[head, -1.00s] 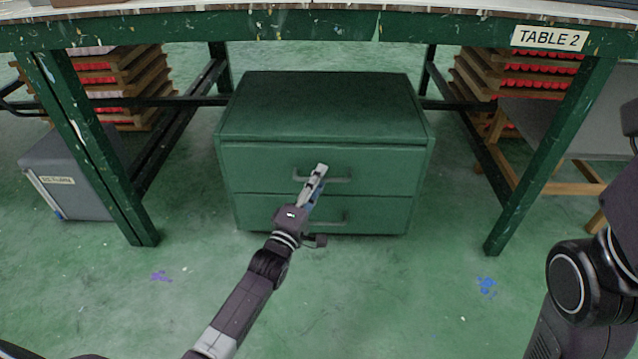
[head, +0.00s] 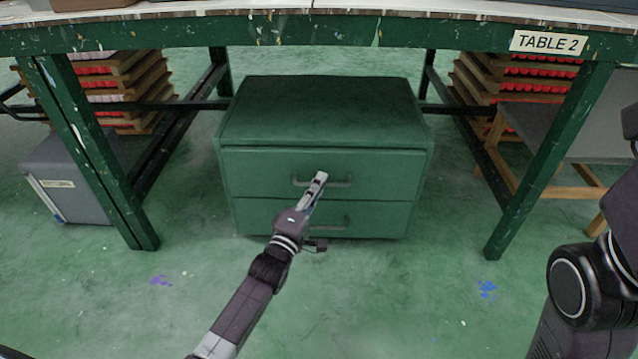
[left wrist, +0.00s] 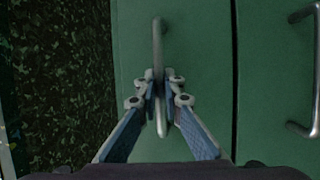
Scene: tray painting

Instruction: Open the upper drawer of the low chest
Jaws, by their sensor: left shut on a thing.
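The low chest (head: 320,110) is a dark green two-drawer unit under the table. Its upper drawer (head: 250,172) has a dark bar handle (head: 340,184), and the lower drawer (head: 255,216) sits below with a similar handle. The upper drawer's front looks about flush; I cannot tell a small gap. My left gripper (head: 320,176) reaches up to the upper handle. In the left wrist view its fingers (left wrist: 158,95) are closed on the upper drawer's handle (left wrist: 157,45), one on each side. The lower drawer's handle (left wrist: 300,130) is at the right there. My right gripper is out of view.
The green table (head: 440,32) with a "TABLE 2" label spans above the chest, its legs (head: 545,165) on both sides. A grey box (head: 75,195) stands at left. Wooden racks with red items (head: 120,80) are behind. The floor (head: 400,290) before the chest is clear.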

